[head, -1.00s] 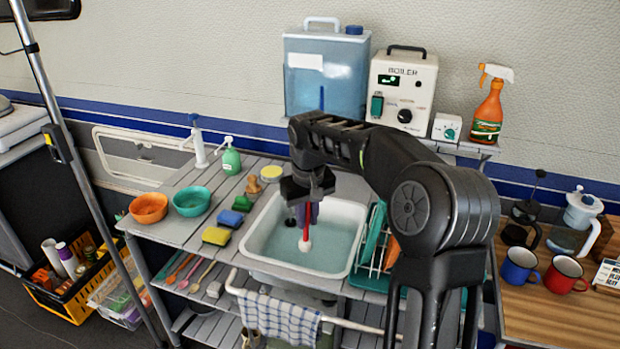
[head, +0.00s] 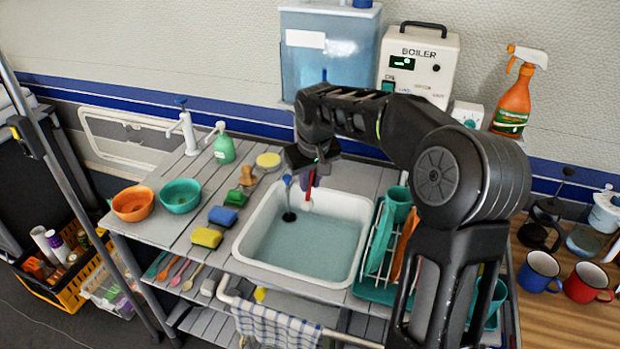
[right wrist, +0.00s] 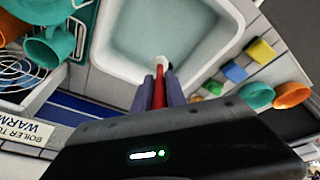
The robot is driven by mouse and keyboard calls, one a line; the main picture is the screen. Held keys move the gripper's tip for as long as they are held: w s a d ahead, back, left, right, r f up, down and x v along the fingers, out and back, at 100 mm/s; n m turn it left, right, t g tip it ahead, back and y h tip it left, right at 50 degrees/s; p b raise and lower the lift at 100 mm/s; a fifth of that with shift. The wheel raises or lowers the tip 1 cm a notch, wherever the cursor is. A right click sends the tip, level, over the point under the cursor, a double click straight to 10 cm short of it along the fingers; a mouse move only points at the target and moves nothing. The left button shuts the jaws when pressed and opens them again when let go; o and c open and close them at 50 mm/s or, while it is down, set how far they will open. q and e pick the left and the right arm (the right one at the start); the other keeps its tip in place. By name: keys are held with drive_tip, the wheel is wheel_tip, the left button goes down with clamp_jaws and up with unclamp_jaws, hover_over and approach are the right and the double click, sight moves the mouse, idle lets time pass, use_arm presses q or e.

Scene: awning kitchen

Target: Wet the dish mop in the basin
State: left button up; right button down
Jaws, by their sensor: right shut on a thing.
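The dish mop has a red handle (head: 309,190) and a small white head (head: 306,208). My right gripper (head: 308,178) is shut on the handle, head pointing down. In the right wrist view, my right gripper's purple fingers (right wrist: 162,92) flank the red handle (right wrist: 159,85), and the white head (right wrist: 161,62) shows beyond them. The white basin (head: 366,207) holds bluish water (head: 310,248). The mop head appears at the basin's back side, near the rim; I cannot tell whether it touches the water. My left gripper is not in view.
Sponges (head: 207,237) and an orange bowl (head: 132,204) with a teal bowl (head: 181,193) are left of the basin. A teal dish rack (head: 378,291) stands close on its right. The boiler (head: 418,62) and water tank (head: 325,60) stand behind.

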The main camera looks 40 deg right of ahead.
sight(309, 205)
wheel_tip(309, 205, down, 13)
drive_tip(key=b, duration=0.9)
drive_tip(key=shift+b, duration=0.35)
idle(0.4)
wheel_tip(309, 205, up, 8)
drive_tip(key=p, duration=0.6)
drive_tip(key=shift+r, duration=0.25)
drive_tip(key=shift+r+p, duration=1.05)
drive_tip(key=shift+r, duration=0.2)
idle(1.3)
drive_tip(key=shift+r+p, duration=1.5)
drive_tip(key=shift+r, duration=0.45)
